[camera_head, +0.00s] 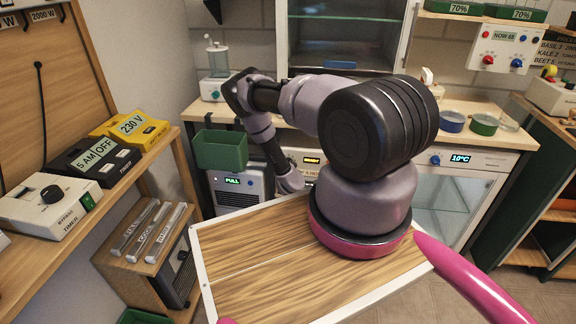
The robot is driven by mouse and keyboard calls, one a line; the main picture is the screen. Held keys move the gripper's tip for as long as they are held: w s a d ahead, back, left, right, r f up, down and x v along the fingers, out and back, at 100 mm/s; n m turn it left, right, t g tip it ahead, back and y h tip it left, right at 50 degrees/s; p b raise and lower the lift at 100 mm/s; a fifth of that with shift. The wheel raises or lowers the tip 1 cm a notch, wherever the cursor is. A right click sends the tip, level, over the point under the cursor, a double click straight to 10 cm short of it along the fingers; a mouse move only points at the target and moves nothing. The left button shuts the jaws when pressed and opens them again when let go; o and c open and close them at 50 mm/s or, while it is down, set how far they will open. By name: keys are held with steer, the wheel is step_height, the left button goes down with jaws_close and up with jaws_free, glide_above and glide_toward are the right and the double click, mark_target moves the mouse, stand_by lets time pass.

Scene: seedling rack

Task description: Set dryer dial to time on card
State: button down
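I cannot tell for sure which unit is the dryer. A low wooden cabinet at the left has a dark front panel with a round dial (182,255); its setting is too small to read. A dark sign (560,55) at the right edge lists "BASIL 3", "KALE 2" and "BEET 6"; I cannot tell whether it is the card. My arm bends down in front of the counter, and my gripper is hidden from this view.
A white timer box (48,205) with a black knob, a black "5 AM/OFF" timer (92,158) and a yellow "230 V" box (130,128) stand on the left shelf. A green bin (220,150) is beside my arm. Bare floor (400,300) shows at lower right.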

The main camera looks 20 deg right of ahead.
stand_by(0.3)
steer(key=shift+c, duration=2)
jaws_free()
steer(key=shift+s, duration=0.1)
steer(key=v, duration=1)
steer(key=shift+s, duration=0.35)
steer(key=shift+a, duration=0.15)
